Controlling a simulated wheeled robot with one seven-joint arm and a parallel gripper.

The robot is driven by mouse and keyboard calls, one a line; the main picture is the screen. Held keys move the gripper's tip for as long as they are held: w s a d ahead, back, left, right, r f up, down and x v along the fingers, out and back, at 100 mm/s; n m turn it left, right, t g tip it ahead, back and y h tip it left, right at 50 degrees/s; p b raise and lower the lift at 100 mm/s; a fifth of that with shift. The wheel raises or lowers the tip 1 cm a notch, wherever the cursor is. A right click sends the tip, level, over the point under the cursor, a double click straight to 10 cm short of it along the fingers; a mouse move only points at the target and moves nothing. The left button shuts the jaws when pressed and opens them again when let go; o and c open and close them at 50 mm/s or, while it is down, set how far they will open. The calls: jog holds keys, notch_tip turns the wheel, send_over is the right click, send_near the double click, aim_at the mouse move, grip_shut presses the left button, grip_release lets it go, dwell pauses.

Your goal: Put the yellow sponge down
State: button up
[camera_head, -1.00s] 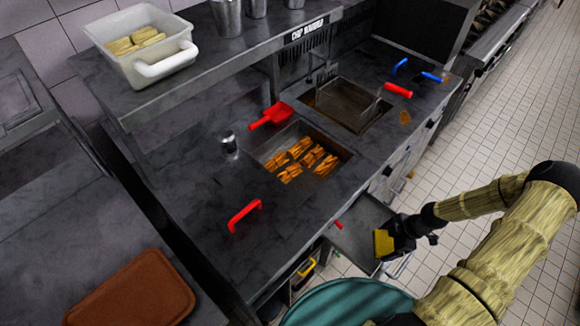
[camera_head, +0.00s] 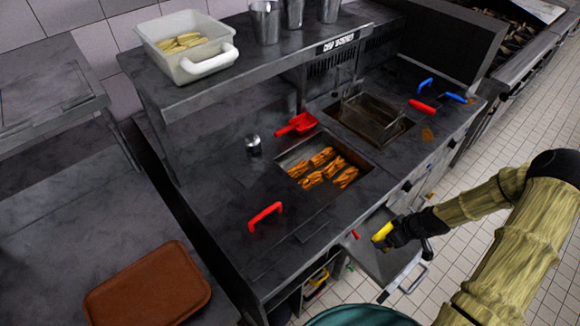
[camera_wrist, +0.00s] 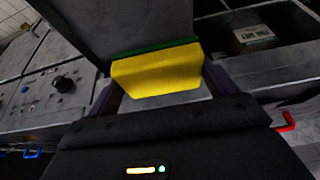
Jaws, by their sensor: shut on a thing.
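My gripper (camera_head: 394,236) is shut on the yellow sponge (camera_head: 382,231). In the head view it is at the lower right, by the counter's front edge, above an open grey drawer or tray (camera_head: 385,263). In the wrist view the sponge (camera_wrist: 156,72) spans between the two dark fingers, with a green layer along its top edge. A grey metal panel lies behind it. I cannot tell whether the sponge touches any surface.
A fryer basket (camera_head: 372,118) stands behind. A brown board (camera_head: 148,288) lies left. Bare counter surrounds the shaker.

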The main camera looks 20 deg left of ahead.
jog(key=w+a+r+m+t+h+b, duration=0.1)
jog(key=w+a+r+m+h, duration=0.2)
jog(key=r+m, duration=0.3)
jog(key=w+m, duration=0.1)
jog(key=m, duration=0.3)
jog(key=shift+m+t+h+b, duration=0.3)
jog(key=shift+h+b, duration=0.05)
jog(key=shift+h, duration=0.05)
jog(key=shift+w, duration=0.1)
